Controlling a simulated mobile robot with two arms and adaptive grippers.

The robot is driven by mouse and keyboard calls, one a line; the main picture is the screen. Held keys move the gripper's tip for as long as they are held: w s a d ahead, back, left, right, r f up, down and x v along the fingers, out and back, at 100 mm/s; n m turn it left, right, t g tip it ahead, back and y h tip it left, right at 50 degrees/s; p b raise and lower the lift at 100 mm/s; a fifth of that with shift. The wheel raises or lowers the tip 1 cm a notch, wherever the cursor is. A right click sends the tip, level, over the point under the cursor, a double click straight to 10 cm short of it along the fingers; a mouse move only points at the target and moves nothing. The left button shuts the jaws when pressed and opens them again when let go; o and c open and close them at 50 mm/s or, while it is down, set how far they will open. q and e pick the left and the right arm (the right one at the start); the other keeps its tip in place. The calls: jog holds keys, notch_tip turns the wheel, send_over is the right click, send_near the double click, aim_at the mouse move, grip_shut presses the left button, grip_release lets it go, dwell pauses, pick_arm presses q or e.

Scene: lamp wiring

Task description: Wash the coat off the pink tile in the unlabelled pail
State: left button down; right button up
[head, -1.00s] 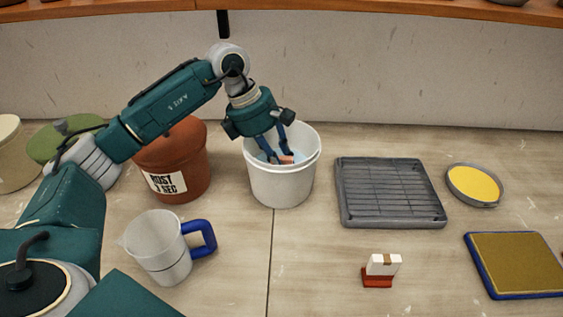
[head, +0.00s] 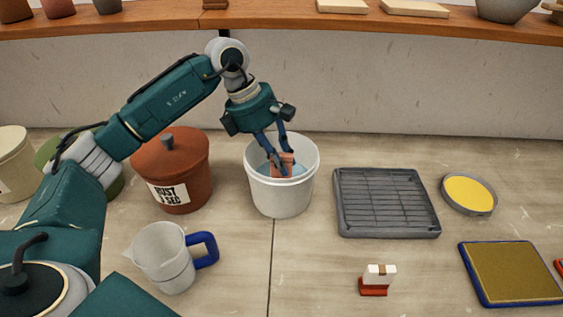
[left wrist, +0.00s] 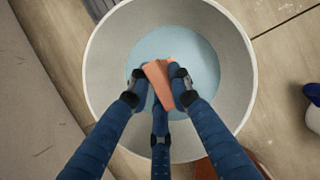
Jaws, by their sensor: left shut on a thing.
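The white unlabelled pail (head: 282,198) stands upright on the table and holds pale blue liquid, seen in the left wrist view (left wrist: 200,58). My left gripper (head: 281,158) reaches down into the pail's mouth from above. It is shut on the tile (head: 284,166), which looks orange-pink. In the left wrist view the tile (left wrist: 161,82) sits between the fingers over the liquid, clear of the pail wall. I cannot tell whether its lower end touches the liquid. My right gripper is not in view.
A lidded terracotta pot (head: 178,160) labelled "RUST 3 SEC" stands left of the pail. A jug with a blue handle (head: 167,262) is in front. To the right are a grey rack (head: 388,203), a yellow-filled dish (head: 469,194), a blue-edged pad (head: 511,273) and a small red-white block (head: 377,279).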

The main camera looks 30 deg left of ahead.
pick_arm(q)
jog(key=shift+r+p, duration=3.95)
jog(key=shift+r, duration=2.05)
